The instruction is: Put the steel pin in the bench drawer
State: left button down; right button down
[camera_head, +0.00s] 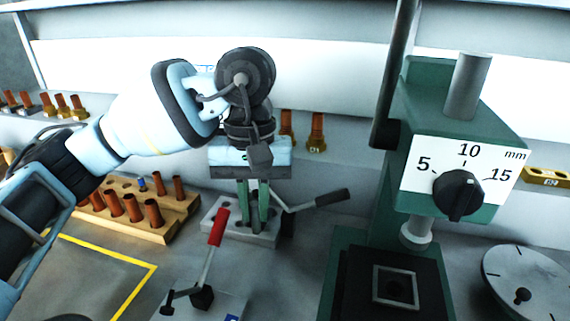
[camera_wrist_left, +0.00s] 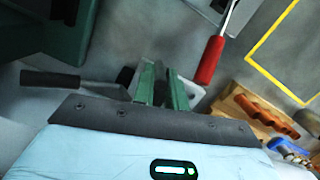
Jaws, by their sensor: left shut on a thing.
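My left gripper (camera_head: 255,228) points down over a grey clamp block (camera_head: 222,222), its green fingers close together. In the left wrist view the fingers (camera_wrist_left: 161,84) are shut on a narrow grey thing (camera_wrist_left: 159,92) between them, which I take to be the steel pin. The fingers hide most of it, and I cannot tell whether its lower end is still in the block. The bench drawer does not show in either view. My right gripper is not in view.
A black-handled lever (camera_head: 330,198) sticks out right of the block, and a red-handled lever (camera_head: 217,228) stands in front. A wooden rack (camera_head: 157,234) with copper-coloured pins is at left. A green press (camera_head: 427,130) with a dial stands close on the right.

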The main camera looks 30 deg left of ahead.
pick_arm(q)
jog(key=m, duration=0.2)
jog(key=d+f+m, duration=0.1)
jog(key=s+m, duration=0.1)
jog(key=m, duration=0.1)
jog(key=shift+s+d+f+m+y, duration=0.1)
jog(key=shift+d+f+m+y, duration=0.2)
jog(key=shift+d+f, duration=0.05)
jog(key=m, duration=0.2)
jog(key=s+d+f+m, duration=0.1)
jog(key=shift+m, duration=0.4)
